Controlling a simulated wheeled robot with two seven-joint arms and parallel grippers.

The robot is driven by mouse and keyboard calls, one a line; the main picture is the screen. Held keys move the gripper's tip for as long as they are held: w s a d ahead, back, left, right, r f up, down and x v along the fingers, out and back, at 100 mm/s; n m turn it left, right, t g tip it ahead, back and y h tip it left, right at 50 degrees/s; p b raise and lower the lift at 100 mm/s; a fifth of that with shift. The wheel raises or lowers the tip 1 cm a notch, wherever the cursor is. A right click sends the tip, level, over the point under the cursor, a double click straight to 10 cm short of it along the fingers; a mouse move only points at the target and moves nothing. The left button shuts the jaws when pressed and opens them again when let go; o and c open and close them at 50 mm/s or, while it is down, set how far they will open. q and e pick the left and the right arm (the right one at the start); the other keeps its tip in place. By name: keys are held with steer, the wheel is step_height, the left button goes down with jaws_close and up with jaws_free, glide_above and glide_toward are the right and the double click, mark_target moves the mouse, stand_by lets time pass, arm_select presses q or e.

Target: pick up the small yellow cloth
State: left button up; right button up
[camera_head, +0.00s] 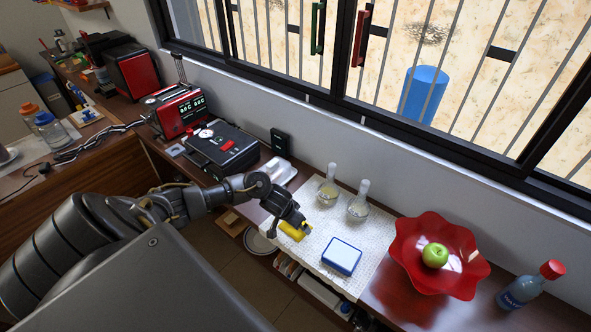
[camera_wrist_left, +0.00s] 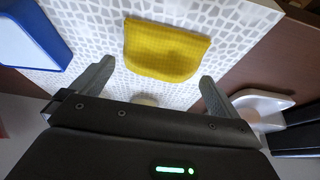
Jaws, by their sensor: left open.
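The small yellow cloth (camera_head: 291,231) lies on the white patterned mat (camera_head: 376,232), near its left edge. In the left wrist view the cloth (camera_wrist_left: 166,50) lies flat, ahead of and between the two fingers. My left gripper (camera_wrist_left: 152,82) is open and empty, with its fingers apart on either side of the cloth's near edge. In the head view my left gripper (camera_head: 299,224) is right by the cloth and hides part of it. I cannot tell how high it is above the mat. My right gripper is not in view.
A blue-and-white box (camera_head: 341,256) sits right of the cloth on the mat. Two glass flasks (camera_head: 328,186) (camera_head: 359,203) stand behind. A red wavy bowl (camera_head: 407,268) with a green apple (camera_head: 435,255) and a blue bottle (camera_head: 522,290) are further right.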

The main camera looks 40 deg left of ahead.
arm_select(q)
steer(key=x, duration=0.2)
steer(key=shift+w+f, duration=0.15)
steer(key=shift+f, duration=0.1)
steer(key=c, duration=0.7)
steer(key=shift+r, duration=0.15)
steer(key=shift+r, duration=0.25)
step_height(320, 180, up, 2)
steer(key=shift+r, duration=0.2)
steer(key=s+a+r, duration=0.8)
steer(key=s+r, duration=0.2)
steer(key=s, duration=0.1)
steer(key=shift+s+a, duration=0.15)
steer(key=shift+a, duration=0.05)
steer(key=shift+f, duration=0.1)
